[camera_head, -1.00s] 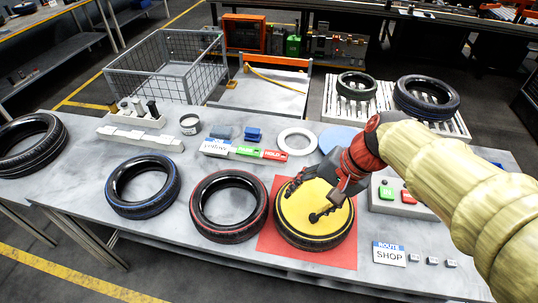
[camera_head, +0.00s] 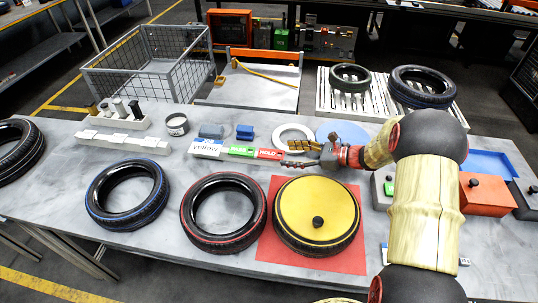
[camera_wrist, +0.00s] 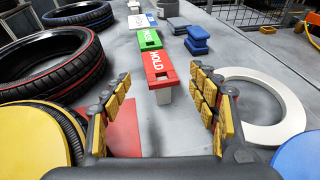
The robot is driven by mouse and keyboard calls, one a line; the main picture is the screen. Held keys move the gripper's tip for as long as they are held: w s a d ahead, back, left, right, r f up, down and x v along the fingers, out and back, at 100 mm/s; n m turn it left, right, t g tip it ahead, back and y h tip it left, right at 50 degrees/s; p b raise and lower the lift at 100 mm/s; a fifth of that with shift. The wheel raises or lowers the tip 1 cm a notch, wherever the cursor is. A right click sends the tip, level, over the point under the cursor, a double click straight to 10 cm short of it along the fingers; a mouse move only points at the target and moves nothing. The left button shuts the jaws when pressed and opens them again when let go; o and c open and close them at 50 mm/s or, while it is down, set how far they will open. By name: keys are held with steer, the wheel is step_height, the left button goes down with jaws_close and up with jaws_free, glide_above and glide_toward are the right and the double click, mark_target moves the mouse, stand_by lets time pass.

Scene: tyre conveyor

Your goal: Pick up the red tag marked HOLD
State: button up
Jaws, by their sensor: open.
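The red tag marked HOLD (camera_head: 270,154) is at the right end of a row of tags, beside the green tag (camera_head: 241,151). In the wrist view the red tag (camera_wrist: 161,68) lies straight ahead between my fingers, with a pale block under its near end. My gripper (camera_head: 292,155) is open and empty, just right of the red tag in the head view. In the wrist view its yellow-padded fingers (camera_wrist: 163,88) stand apart, with the tag just beyond them. I cannot tell whether either finger touches it.
A white ring (camera_wrist: 262,100) lies close to my right finger in the wrist view. Blue blocks (camera_head: 245,132) stand behind the tags. A red-striped tyre (camera_head: 223,243) and a yellow-covered tyre (camera_head: 348,240) on a red mat (camera_head: 270,252) lie in front.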

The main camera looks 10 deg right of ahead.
mark_target(275, 154)
steer(key=shift+b+x, duration=1.1)
steer(key=shift+x, duration=2.1)
steer(key=shift+s+f, duration=0.15)
steer(key=shift+c, duration=0.9)
steer(key=c, duration=1)
